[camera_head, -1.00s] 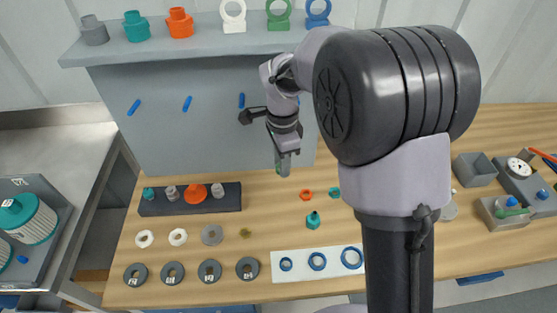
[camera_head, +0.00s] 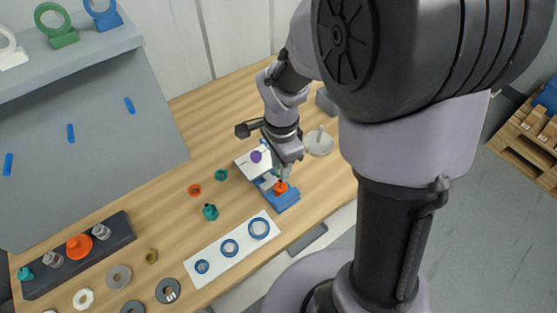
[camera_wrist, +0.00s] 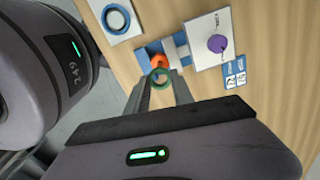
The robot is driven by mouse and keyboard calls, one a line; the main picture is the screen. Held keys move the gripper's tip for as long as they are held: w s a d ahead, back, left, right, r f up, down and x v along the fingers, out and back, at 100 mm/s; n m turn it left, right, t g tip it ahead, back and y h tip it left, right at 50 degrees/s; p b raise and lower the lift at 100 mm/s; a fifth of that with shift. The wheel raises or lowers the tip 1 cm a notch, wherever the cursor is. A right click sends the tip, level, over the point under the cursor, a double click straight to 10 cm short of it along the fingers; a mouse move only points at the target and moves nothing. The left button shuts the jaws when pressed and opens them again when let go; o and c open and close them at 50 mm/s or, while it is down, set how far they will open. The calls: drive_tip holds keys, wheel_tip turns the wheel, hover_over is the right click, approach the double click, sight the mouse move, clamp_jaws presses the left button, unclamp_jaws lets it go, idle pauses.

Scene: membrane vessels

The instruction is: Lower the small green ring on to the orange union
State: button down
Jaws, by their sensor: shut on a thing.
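My gripper (camera_wrist: 158,88) is shut on the small green ring (camera_wrist: 161,79), which sits between the fingertips in the wrist view. The orange union (camera_wrist: 157,61) stands on a blue stand (camera_wrist: 175,52), just beyond the ring in that view. In the head view the orange union (camera_head: 280,187) shows just below my gripper (camera_head: 279,172). The ring is mostly hidden by the fingers there. The ring appears apart from the union, but I cannot tell the height between them.
A white panel with a purple disc (camera_head: 256,157) stands beside the union. A white board with blue rings (camera_head: 229,247) lies to the left. A dark rack (camera_head: 115,233) holds several fittings. A round grey plate (camera_head: 319,143) stands behind right. Loose teal and orange parts lie left.

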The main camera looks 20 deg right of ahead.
drive_tip(key=shift+f+b, duration=2.8)
drive_tip(key=shift+f, duration=0.65)
drive_tip(key=c, duration=1)
unclamp_jaws()
drive_tip(key=shift+r, duration=0.1)
wheel_tip(320, 180, up, 17)
drive_tip(key=p, duration=0.7)
drive_tip(key=shift+r, duration=0.2)
